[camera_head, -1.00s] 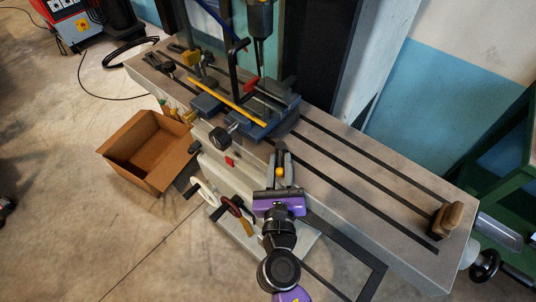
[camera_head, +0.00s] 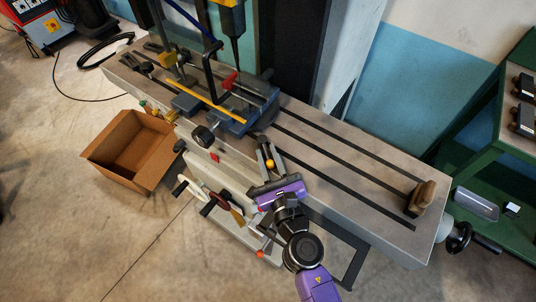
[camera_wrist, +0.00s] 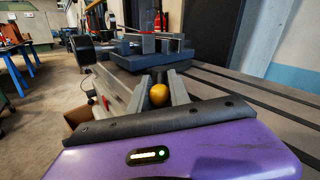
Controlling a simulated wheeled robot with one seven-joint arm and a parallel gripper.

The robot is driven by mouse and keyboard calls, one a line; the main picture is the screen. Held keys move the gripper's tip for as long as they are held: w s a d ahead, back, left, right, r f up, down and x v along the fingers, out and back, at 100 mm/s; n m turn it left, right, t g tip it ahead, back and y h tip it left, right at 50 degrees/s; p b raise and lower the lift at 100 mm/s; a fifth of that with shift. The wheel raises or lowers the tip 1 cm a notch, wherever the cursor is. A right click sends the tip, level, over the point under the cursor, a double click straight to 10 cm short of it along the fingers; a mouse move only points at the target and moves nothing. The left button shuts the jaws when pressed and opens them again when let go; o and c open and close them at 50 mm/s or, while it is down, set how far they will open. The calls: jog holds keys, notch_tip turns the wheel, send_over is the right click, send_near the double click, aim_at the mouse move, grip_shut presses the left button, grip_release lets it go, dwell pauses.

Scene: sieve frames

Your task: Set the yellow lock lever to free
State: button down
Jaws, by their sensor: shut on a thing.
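The yellow lock lever shows as a round yellow knob (camera_wrist: 158,95) between my fingers in the wrist view. The same yellow knob shows in the head view (camera_head: 270,163), at the front edge of the machine table. My gripper (camera_head: 266,155) reaches from below over this edge, its purple body just in front of it. Its two grey fingers (camera_wrist: 160,88) are shut on the knob, one on each side. The lever's arm and pivot are hidden behind my gripper, so I cannot tell its angle.
The long grey machine table (camera_head: 340,190) has dark slots and is mostly clear to the right. A blue vise (camera_head: 232,120) with a yellow bar (camera_head: 215,104) stands behind my gripper. Handwheel handles (camera_head: 222,200) hang below. A cardboard box (camera_head: 112,165) stands at left. A brush (camera_head: 422,197) sits at the right end.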

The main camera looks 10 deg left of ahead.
jog(key=c, duration=1.3)
grip_release()
jog(key=shift+b+v, duration=0.5)
jog(key=shift+v, duration=3.45)
